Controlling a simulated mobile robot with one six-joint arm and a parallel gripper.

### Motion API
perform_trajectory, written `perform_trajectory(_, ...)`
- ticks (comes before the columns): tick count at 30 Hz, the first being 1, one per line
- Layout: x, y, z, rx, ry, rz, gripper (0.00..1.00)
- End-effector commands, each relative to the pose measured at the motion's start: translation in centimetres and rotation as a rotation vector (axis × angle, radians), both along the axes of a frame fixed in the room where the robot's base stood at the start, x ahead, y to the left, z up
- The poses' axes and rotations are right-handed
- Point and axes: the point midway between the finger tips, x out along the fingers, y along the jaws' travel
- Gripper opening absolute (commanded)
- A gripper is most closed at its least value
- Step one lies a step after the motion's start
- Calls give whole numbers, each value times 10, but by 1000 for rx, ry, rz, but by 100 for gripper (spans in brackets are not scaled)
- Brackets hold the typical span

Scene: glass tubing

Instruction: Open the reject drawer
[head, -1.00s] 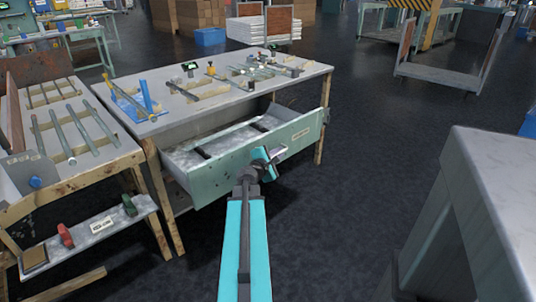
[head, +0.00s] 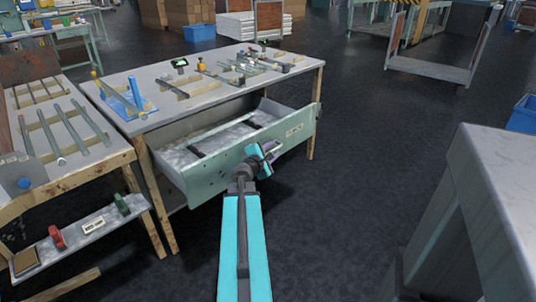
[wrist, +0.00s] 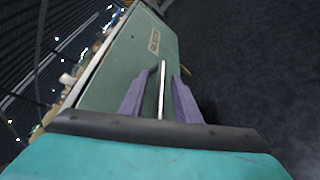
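The reject drawer (head: 225,170) is a pale green drawer under the grey-topped workbench (head: 165,118). It stands well out from the bench, with its inside showing and a small label on its front. My gripper (head: 270,148) is at the middle of the drawer front in the head view. In the wrist view its two purple fingers (wrist: 160,88) are apart, on either side of a thin pale handle bar (wrist: 162,90). A gap shows between the bar and each finger. The drawer front (wrist: 135,65) also shows there.
A second bench (head: 62,165) with glass tubes stands at the left, a shelf with red and green items below it. A grey-topped table (head: 490,175) stands close at the right. A cart (head: 430,68) is at the back right. Dark floor between is clear.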

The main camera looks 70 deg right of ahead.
Motion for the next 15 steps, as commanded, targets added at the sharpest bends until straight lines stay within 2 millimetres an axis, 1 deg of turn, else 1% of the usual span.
perform_trajectory(5,1,7,1,0,0,2,29)
perform_trajectory(15,3,34,10,2,1,0,29)
